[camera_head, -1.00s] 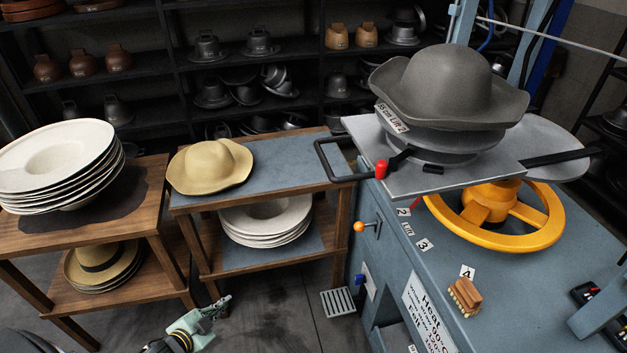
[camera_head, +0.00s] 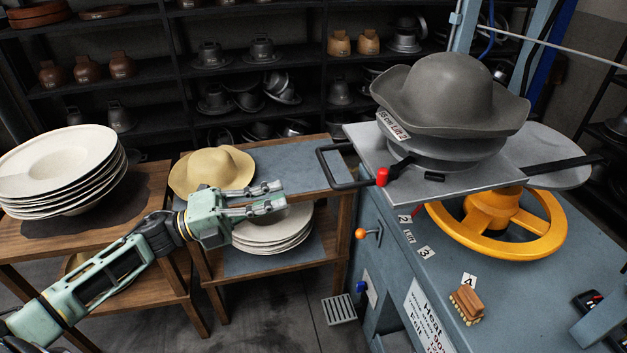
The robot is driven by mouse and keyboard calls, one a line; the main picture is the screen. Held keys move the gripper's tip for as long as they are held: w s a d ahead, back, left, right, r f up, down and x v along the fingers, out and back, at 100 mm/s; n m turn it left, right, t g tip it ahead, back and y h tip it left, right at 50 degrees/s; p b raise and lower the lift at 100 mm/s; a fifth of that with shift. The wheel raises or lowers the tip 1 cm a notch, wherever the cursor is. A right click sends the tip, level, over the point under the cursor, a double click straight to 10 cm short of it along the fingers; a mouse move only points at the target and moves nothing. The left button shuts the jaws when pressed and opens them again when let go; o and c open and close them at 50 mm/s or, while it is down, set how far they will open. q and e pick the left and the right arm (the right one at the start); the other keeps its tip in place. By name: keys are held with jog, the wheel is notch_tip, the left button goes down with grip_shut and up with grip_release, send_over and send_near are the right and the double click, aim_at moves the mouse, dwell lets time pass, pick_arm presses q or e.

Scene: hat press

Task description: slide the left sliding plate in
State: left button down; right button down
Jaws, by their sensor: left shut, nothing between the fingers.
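The left sliding plate (camera_head: 375,143) is a flat grey metal plate on the blue press, sticking out to the left over its edge. It has a black bar handle (camera_head: 334,182) on its left side, with a red knob (camera_head: 382,176) beside it. A dark grey hat form (camera_head: 450,95) sits on the plate. My left gripper (camera_head: 280,199) is shut and empty. In the picture it is left of and slightly below the handle, apart from it, in front of the small table. My right gripper is not in view.
The blue press (camera_head: 500,285) holds a yellow handwheel (camera_head: 560,235) and a brush (camera_head: 467,304). A tan hat (camera_head: 212,168) and stacked white hats (camera_head: 275,240) are on the small wooden table. More white hats (camera_head: 60,165) stand at left. Dark shelves fill the back.

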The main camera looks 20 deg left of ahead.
aim_at(437, 165)
pick_arm(q)
jog(key=p+x, duration=0.3)
jog(key=x, duration=0.5)
jog(key=shift+w+d+r, duration=0.15)
jog(key=shift+w, duration=0.05)
jog(key=f+b+x, duration=0.1)
jog(key=b+x, duration=0.1)
jog(key=x, duration=0.7)
jog(key=f+b+x, duration=0.2)
jog(key=x, duration=0.7)
jog(key=f+b+x, duration=0.2)
jog(key=x, duration=0.7)
jog(key=shift+w+d+f+b, duration=0.15)
jog(key=shift+w+d+b, duration=0.2)
jog(key=shift+d, duration=0.1)
